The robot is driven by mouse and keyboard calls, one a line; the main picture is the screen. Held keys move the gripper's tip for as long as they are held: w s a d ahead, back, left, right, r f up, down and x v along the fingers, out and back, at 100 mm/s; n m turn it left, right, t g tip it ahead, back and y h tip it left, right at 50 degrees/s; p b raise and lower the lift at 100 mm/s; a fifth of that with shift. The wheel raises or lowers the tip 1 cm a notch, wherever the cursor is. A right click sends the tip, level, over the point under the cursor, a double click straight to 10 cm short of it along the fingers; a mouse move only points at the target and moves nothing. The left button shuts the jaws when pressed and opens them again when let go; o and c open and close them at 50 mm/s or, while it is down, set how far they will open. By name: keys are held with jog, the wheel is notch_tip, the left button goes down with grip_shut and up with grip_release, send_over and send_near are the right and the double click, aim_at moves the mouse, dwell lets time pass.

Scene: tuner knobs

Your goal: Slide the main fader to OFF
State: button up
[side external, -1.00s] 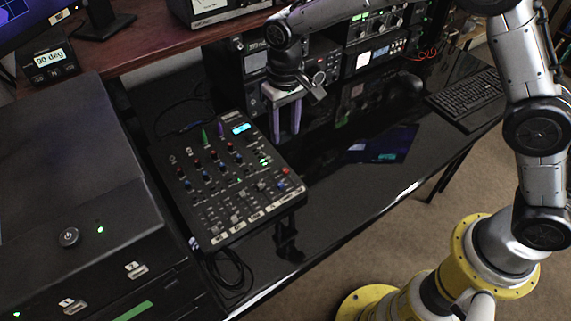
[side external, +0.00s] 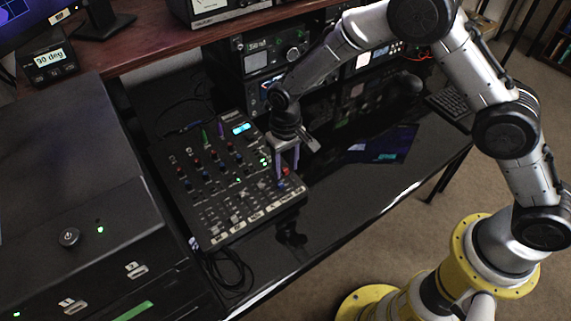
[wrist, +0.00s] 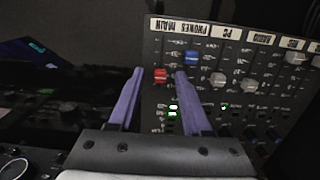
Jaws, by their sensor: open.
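The mixer (side external: 225,195) lies on the black desk; its label strip (wrist: 178,26) reads PHONES and MAIN upside down in the wrist view. At that end are a red cap (wrist: 160,75) and a blue cap (wrist: 191,58), the blue one closer to the strip. I cannot tell for sure which cap is the main fader. My gripper (wrist: 160,72) is open, pointing down at the panel's right end, its fingertips on either side of the red cap in the wrist view. In the side view, my gripper (side external: 287,174) partly hides that corner. Contact is unclear.
Grey fader caps (wrist: 218,80) stand along the neighbouring channels, and several tall knobs (side external: 205,138) rise further back. Rack equipment (side external: 262,55) stands behind.

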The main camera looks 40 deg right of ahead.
grip_shut()
dwell(1.4)
